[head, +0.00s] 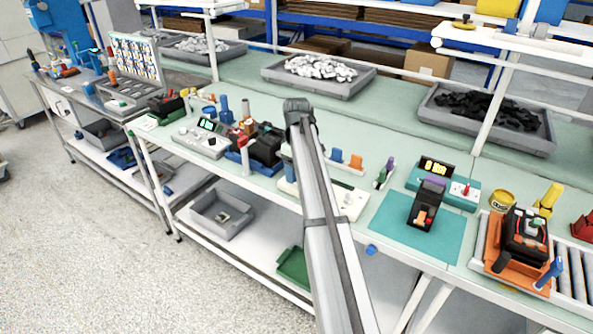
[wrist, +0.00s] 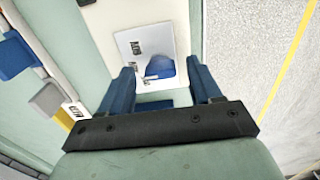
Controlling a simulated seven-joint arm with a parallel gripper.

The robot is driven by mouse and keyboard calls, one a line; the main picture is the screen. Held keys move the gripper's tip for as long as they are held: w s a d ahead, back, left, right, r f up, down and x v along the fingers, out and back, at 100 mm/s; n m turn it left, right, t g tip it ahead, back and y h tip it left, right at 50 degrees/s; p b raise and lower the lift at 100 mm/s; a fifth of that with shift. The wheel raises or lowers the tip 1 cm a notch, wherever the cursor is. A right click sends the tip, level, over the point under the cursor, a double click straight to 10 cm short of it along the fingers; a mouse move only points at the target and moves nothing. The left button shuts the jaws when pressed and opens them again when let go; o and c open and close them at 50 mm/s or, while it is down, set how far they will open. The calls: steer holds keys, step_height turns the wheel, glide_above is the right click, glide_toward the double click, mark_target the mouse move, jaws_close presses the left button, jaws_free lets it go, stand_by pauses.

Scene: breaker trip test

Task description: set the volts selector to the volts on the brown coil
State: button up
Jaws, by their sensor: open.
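In the wrist view my gripper (wrist: 160,78) is open, with one blue finger on each side of a blue rounded knob (wrist: 160,66). The knob sits on a white plate (wrist: 134,38) with small dark labels that are too small to read. It looks like the volts selector. I cannot tell whether the fingers touch it. In the head view my arm hides most of the gripper and this spot; part of a white box (head: 352,201) shows beside the arm. A small brown part (head: 248,126) to the left may be the brown coil; no value on it is readable.
A grey meter box (head: 200,141) with a lit display stands left of my arm. A teal unit (head: 455,190) with a display stands right, behind a teal mat (head: 405,235). Grey trays (head: 318,75) of parts lie at the back. Blue and grey blocks (wrist: 47,98) flank my gripper's left.

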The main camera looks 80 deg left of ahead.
steer(key=shift+f, duration=0.2)
steer(key=shift+c, duration=0.4)
steer(key=c, duration=1)
steer(key=shift+o, duration=0.2)
steer(key=m, duration=0.4)
steer(key=shift+m, duration=2.5)
